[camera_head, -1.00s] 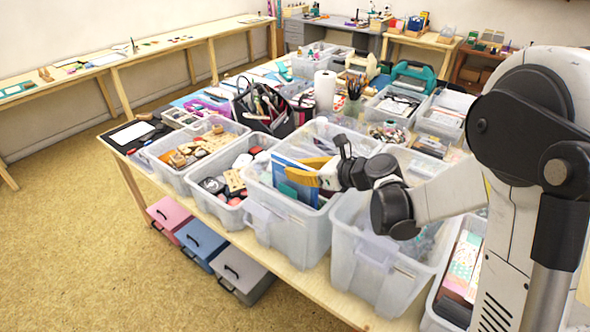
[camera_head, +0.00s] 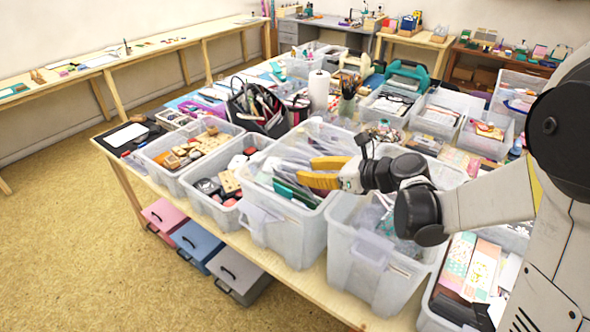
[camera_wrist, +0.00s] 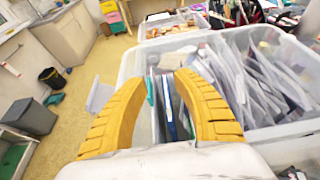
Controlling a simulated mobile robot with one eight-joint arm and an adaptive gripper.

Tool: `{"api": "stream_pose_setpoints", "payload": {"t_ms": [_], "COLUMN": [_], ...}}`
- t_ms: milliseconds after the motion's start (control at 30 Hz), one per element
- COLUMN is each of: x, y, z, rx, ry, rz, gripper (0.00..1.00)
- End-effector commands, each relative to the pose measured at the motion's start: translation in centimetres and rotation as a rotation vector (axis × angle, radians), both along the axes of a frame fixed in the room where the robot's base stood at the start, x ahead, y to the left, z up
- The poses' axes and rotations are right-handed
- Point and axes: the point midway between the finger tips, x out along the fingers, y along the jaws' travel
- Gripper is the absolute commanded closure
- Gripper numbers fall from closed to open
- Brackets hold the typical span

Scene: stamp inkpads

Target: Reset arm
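My gripper (camera_head: 309,171) has two yellow fingers and hangs over a clear plastic bin (camera_head: 268,230) on the table. In the wrist view, the fingers of my gripper (camera_wrist: 163,77) are apart with a gap between them. A thin blue item (camera_wrist: 169,108) and other upright sheets in the bin (camera_wrist: 128,68) show through that gap, below the fingers. I see nothing clamped in the fingers. Many packets and sheets (camera_wrist: 250,75) stand packed in the same bin, right of the fingers.
Bins with wooden stamps (camera_head: 186,148) and inkpads (camera_head: 225,185) stand left of my gripper. Another bin (camera_head: 365,265) stands close below my arm. A black bag (camera_head: 257,112) and a paper roll (camera_head: 319,90) stand behind. The floor (camera_head: 75,240) at left is open.

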Motion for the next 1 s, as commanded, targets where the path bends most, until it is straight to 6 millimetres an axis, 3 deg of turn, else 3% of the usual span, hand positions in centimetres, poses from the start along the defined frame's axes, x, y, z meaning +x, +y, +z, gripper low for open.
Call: {"api": "stream_pose_setpoints", "payload": {"t_ms": [200,433,567,767,1000], "x": [-2.2,-3.0,-4.0,-9.1,-17.0], "y": [-3.0,-3.9,-3.7,-4.0,-7.1], "z": [1.5,2.1,2.2,2.1,1.7], "rx": [0.0,-0.004,-0.102,-0.586,-1.268], "ry": [0.0,-0.003,-0.053,-0.297,-0.635], "rz": [-0.003,0.002,0.036,0.259,0.748], "gripper": [0.65,0.65,0.65,0.65,0.65]}}
